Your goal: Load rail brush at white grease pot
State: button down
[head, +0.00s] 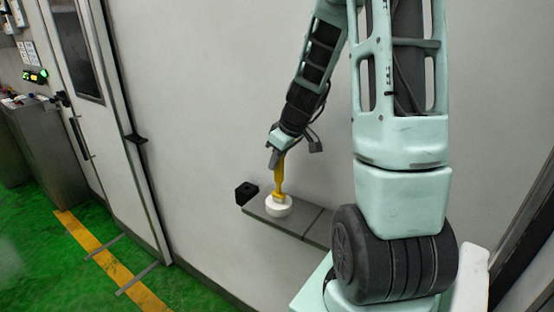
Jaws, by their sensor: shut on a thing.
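My gripper (275,158) is shut on the upper end of the yellow-handled rail brush (280,175). The brush hangs nearly upright below the gripper. Its lower end meets the top of the white grease pot (279,208), and its bristles are hidden there. I cannot tell how deep the brush is in the pot. The round, low pot stands at the left part of a narrow grey shelf (312,224) on the wall.
A small black box (246,193) is just left of the pot. A pale door (105,110) is at the left, with a grey cabinet (42,150) beyond it. The green floor (200,291) with a yellow stripe is clear at the lower left.

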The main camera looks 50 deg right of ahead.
jog(key=shift+r+p, duration=1.8)
jog(key=shift+r, duration=1.55)
